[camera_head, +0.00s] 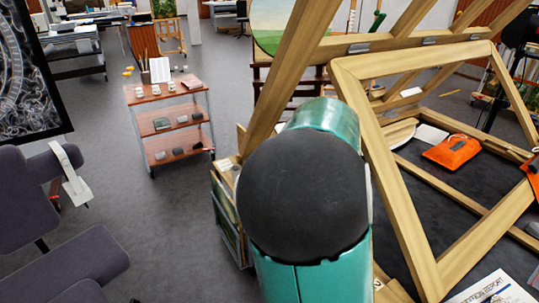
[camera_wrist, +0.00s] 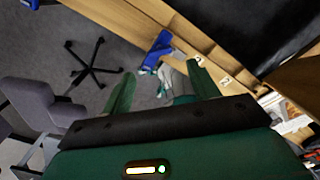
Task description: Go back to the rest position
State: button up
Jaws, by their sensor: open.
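My gripper (camera_wrist: 160,80) shows in the wrist view with its two green fingers spread wide apart. A pale grey-white thing (camera_wrist: 177,82) and a blue thing (camera_wrist: 156,48) appear between or beyond the fingers. I cannot tell what they are, but the fingers are not shut on them. In the head view my teal arm with its dark round joint cover fills the middle. It hides what lies behind it, and the gripper itself does not show there.
A wooden frame (camera_head: 387,190) stands close to my arm at right. An orange pouch (camera_head: 452,151) lies on the dark surface there. A shelved cart (camera_head: 170,125) stands at back left, a grey-purple chair (camera_head: 68,262) at front left. Grey floor (camera_head: 180,225) is open between them.

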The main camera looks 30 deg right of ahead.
jog(key=shift+a+f+n, duration=0.15)
jog(key=shift+a+n, duration=0.15)
jog(key=shift+n, duration=0.2)
jog(key=s+a+r+m+t, duration=0.2)
jog(key=s+a+m, duration=0.1)
jog(key=a+m, duration=0.6)
jog(key=s+a+r+m+t, duration=0.1)
jog(key=s+a+m, duration=0.3)
jog(key=a+m, duration=0.4)
jog(key=s+a+r+m+t, duration=0.2)
jog(key=s+a+r+m, duration=0.1)
jog(key=a+m, duration=0.6)
jog(key=shift+s+a+m+t, duration=0.25)
jog(key=shift+a+m+t, duration=0.05)
jog(key=shift+m, duration=0.9)
